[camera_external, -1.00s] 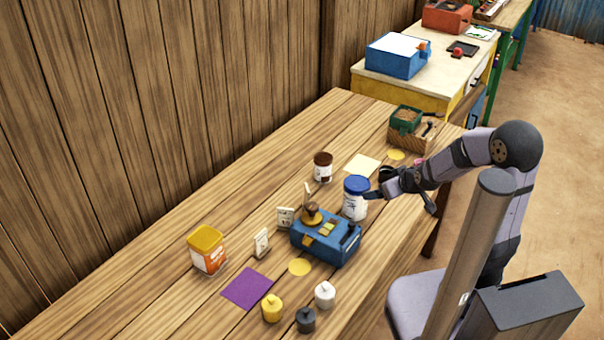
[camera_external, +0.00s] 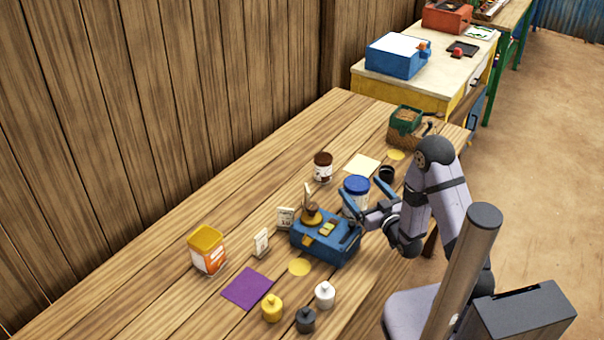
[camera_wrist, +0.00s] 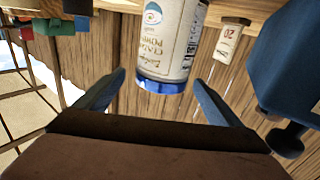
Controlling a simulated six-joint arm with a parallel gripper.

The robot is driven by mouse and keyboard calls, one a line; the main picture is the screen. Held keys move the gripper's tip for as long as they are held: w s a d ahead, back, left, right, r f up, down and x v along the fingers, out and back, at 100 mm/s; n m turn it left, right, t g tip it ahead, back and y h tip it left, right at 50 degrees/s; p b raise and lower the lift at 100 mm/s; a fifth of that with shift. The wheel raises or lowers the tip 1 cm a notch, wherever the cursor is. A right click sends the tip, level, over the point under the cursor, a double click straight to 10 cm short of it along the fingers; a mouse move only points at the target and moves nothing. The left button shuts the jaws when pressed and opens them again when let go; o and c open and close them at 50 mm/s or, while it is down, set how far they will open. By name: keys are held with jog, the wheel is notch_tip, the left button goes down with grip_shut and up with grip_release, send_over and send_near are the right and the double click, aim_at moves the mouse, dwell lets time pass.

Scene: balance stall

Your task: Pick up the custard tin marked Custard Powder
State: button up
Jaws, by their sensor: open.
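The custard tin (camera_external: 357,186) is a pale cylinder with a blue lid, standing upright on the wooden table behind the blue scale. In the wrist view the tin (camera_wrist: 168,45) appears upside down, with its blue lid towards me and partly legible lettering that looks like "Custard Powder". My gripper (camera_external: 363,190) is open at the tin, with its blue fingers spread to either side in the outside view. In the wrist view my gripper (camera_wrist: 159,79) has the lid framed between its fingertips; whether they touch it cannot be told. The arm and fingers partly hide the tin's lower body.
The blue scale (camera_external: 322,242) stands close in front, and shows at right in the wrist view (camera_wrist: 290,65).

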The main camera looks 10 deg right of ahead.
aim_at(351, 179)
jog(key=shift+s+f, duration=0.15)
jog(key=shift+f, duration=0.35)
jog(key=shift+x, duration=1.1)
jog(key=shift+w+a+r+p, duration=0.15)
jog(key=shift+w+p, duration=0.25)
jog(key=shift+p, duration=0.05)
jog(key=shift+p+x, duration=0.75)
jog(key=shift+x, duration=1.4)
jog(key=c, duration=1.4)
